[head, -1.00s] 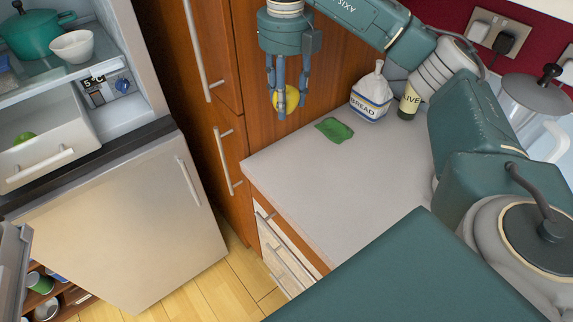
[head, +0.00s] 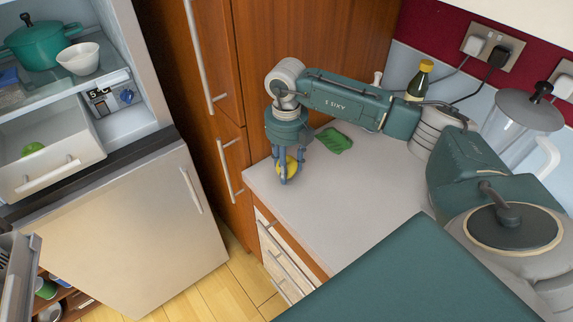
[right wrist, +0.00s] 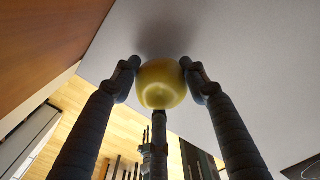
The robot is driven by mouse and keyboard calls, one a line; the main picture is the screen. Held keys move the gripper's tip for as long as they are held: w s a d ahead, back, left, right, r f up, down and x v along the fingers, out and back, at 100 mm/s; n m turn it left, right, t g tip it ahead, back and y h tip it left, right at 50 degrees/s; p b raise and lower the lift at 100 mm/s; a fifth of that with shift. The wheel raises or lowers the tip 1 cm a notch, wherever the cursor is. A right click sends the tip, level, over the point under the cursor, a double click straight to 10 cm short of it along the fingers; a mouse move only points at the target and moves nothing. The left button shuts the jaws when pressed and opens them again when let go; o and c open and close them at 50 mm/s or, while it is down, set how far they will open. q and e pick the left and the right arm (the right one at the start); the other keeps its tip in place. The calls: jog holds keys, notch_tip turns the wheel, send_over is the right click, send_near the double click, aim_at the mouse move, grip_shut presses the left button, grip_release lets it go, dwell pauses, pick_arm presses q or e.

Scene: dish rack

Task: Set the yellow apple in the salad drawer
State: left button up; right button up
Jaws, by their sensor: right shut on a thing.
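The yellow apple (head: 288,166) is between the fingers of my right gripper (head: 287,176), low over the left end of the worktop (head: 345,205). In the right wrist view the apple (right wrist: 161,84) sits between the fingertips of my right gripper (right wrist: 158,72), which are shut on it. Whether the apple touches the worktop is hard to tell. The salad drawer (head: 52,172) is pulled out of the fridge at the left, with a green round fruit (head: 33,148) inside. My left gripper is not in view.
A green cloth (head: 334,140) lies behind my right gripper. A yellow-capped bottle (head: 419,78) and a glass jug (head: 520,125) stand farther back. A teal pot (head: 35,45) and white bowl (head: 78,58) are on the shelf above the drawer. Tall wooden cupboards stand between fridge and worktop.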

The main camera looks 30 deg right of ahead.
jog(key=shift+f, duration=0.5)
jog(key=shift+f, duration=0.1)
jog(key=shift+f, duration=0.15)
jog(key=o, duration=1.2)
jog(key=shift+o, duration=0.2)
